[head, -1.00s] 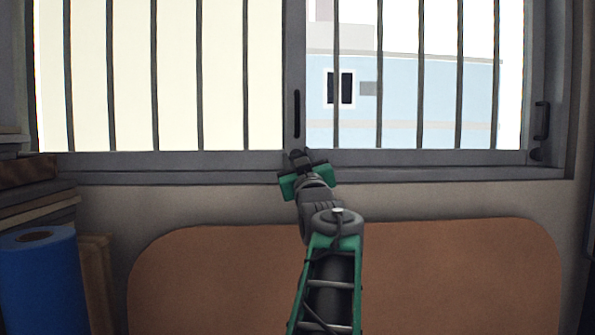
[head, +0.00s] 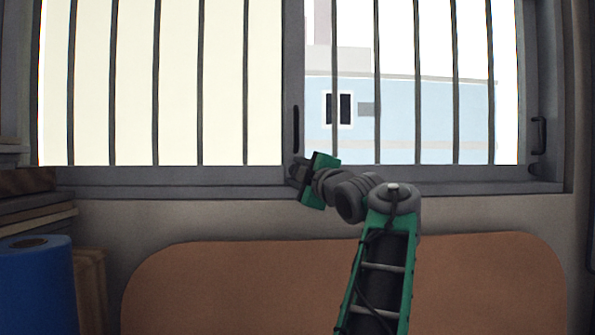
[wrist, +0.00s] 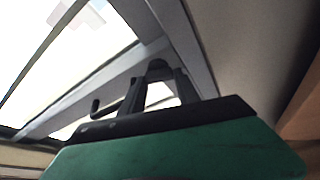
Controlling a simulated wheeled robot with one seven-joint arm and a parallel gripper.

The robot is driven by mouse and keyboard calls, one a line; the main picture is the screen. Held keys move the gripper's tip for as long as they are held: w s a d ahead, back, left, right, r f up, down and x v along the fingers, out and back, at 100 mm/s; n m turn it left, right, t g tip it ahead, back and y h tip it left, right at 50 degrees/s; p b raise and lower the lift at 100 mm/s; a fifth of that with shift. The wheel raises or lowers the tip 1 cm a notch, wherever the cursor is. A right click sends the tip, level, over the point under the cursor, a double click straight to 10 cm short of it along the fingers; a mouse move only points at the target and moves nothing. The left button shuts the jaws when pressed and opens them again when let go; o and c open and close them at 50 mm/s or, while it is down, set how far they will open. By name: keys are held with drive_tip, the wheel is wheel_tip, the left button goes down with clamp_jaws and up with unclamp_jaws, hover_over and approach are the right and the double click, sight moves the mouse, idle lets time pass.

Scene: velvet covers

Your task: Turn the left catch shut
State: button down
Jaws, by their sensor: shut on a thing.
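The left catch is a small dark piece at the foot of the window's middle upright, below the long dark pull. In the head view my gripper (head: 297,171) covers it. In the wrist view the dark rounded catch (wrist: 158,68) shows between the tips of my two fingers. My gripper (wrist: 157,80) is shut on it, with a light gap between the fingers nearer the green palm. In the head view the gripper comes at the catch from the right, its green body tilted. How far the catch is turned I cannot tell.
A second dark catch (head: 537,170) sits at the window's lower right, under a handle (head: 539,135). Vertical bars cross the window. A brown rounded panel (head: 230,290) stands below the sill. A blue roll (head: 38,290) and wooden boards (head: 90,285) are at left.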

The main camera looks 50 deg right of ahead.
drive_tip(key=shift+n+g+y+p, duration=0.5)
drive_tip(key=shift+n+p, duration=0.4)
drive_tip(key=shift+n, duration=1)
drive_tip(key=c, duration=0.9)
unclamp_jaws()
